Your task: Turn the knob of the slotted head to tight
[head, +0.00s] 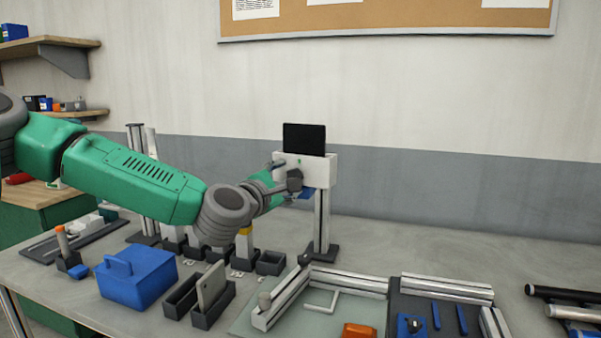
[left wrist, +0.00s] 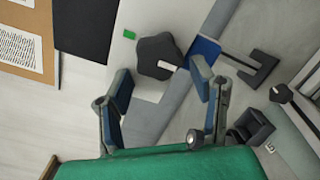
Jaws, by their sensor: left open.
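The slotted head is a white block (head: 320,170) with a dark panel on top, mounted on an upright metal post. It also shows in the left wrist view as a white face (left wrist: 136,68). Its dark lobed knob (left wrist: 155,52) carries a white pointer line on its lower right side there. A green mark (left wrist: 129,34) sits on the face up and left of the knob, away from the pointer. My left gripper (left wrist: 162,84) is open and empty, its fingers apart on either side of the knob's line. Contact with the knob cannot be made out. My right gripper is out of view.
A blue piece (left wrist: 205,50) sits beside the knob, close to one finger. Below on the bench are a blue caddy (head: 137,277), dark bins (head: 270,262) and a metal-profile frame (head: 345,281). A corkboard (head: 400,17) hangs behind.

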